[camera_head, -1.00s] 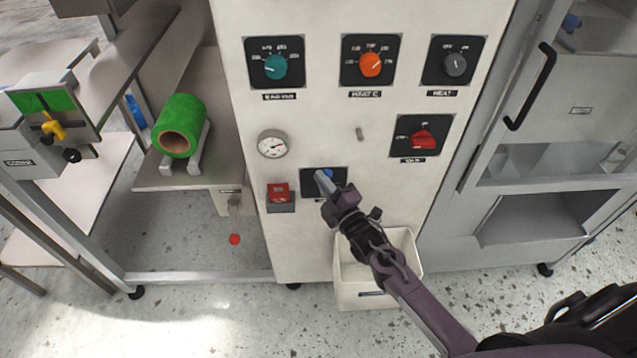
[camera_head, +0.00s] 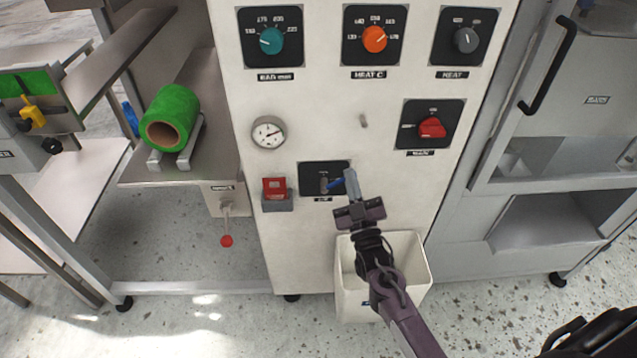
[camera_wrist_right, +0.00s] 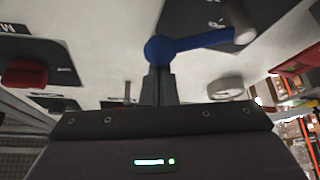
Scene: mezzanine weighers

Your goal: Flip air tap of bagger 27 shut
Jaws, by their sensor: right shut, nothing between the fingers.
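The air tap has a blue lever (camera_head: 338,183) on a black plate (camera_head: 313,172) low on the pale cabinet front. The lever points right from its pivot, roughly level. In the right wrist view the blue lever (camera_wrist_right: 200,42) ends in a round knob, with its grey pivot at upper right. My right gripper (camera_head: 351,183) is shut and empty, its fingertips at the lever's outer end. In the wrist view its fingers (camera_wrist_right: 160,84) lie just below the knob and overlap it; I cannot tell whether they touch. My left gripper is out of view.
A red switch (camera_head: 275,188) and a gauge (camera_head: 268,132) sit left of the plate. A red rotary switch (camera_head: 432,127) is at upper right, below a row of dials. A white bin (camera_head: 352,300) stands below my right gripper. A green roll (camera_head: 170,116) lies left.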

